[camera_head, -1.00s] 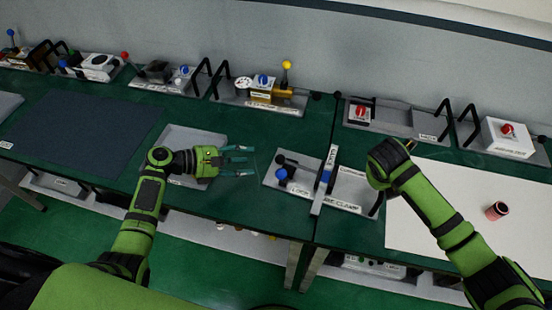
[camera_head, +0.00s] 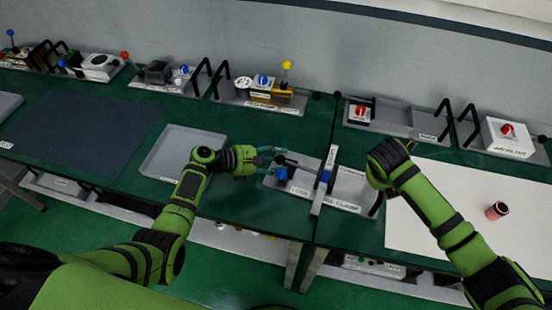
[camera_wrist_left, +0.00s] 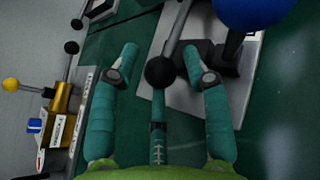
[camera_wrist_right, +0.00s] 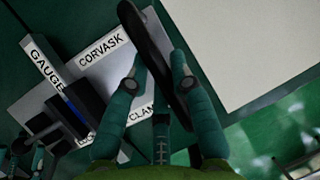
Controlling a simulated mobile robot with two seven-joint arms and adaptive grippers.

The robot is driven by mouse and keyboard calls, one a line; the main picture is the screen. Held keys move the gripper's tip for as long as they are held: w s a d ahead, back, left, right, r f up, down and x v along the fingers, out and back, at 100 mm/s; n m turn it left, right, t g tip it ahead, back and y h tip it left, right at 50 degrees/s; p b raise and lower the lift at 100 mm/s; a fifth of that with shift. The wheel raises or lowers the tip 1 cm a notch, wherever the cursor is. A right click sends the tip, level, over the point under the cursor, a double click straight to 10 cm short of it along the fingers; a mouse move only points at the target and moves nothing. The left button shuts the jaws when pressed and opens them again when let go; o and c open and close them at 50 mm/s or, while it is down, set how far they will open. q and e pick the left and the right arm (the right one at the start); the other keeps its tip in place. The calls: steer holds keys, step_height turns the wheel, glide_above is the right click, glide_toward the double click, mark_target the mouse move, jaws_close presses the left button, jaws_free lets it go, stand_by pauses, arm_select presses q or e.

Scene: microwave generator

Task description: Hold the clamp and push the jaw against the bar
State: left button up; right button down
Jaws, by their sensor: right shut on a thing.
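The clamp (camera_head: 347,185) is a grey plate on the green bench, with labels, a dark block, a black-knobbed lever and a blue ball (camera_head: 281,173) at its left. A pale bar marked GAUGE (camera_head: 329,160) lies across it; the bar also shows in the right wrist view (camera_wrist_right: 44,62). My left gripper (camera_head: 277,157) is open at the clamp's left end. In the left wrist view its fingers stand on either side of the lever's black knob (camera_wrist_left: 160,72); contact is unclear. My right gripper (camera_wrist_right: 156,68) is shut on the clamp's black handle (camera_wrist_right: 148,40). Its fingertips are hidden in the head view.
A grey tray (camera_head: 160,166) and a dark mat (camera_head: 62,140) lie left of the clamp. A white sheet (camera_head: 440,220) with a red cylinder (camera_head: 497,211) lies to the right. Devices with black handles line the back, including one with a yellow knob (camera_head: 287,65).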

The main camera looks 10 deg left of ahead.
arm_select(q)
jaws_close()
arm_select(e)
steer(key=shift+s+f, duration=0.2)
steer(key=shift+f, duration=0.1)
arm_select(q)
steer(key=shift+d, duration=0.15)
steer(key=shift+o, duration=2.4)
jaws_free()
steer(key=shift+s+a+r, duration=0.1)
steer(key=shift+s+a, duration=0.15)
steer(key=shift+a, duration=0.15)
steer(key=v, duration=1.1)
steer(key=shift+r, duration=0.2)
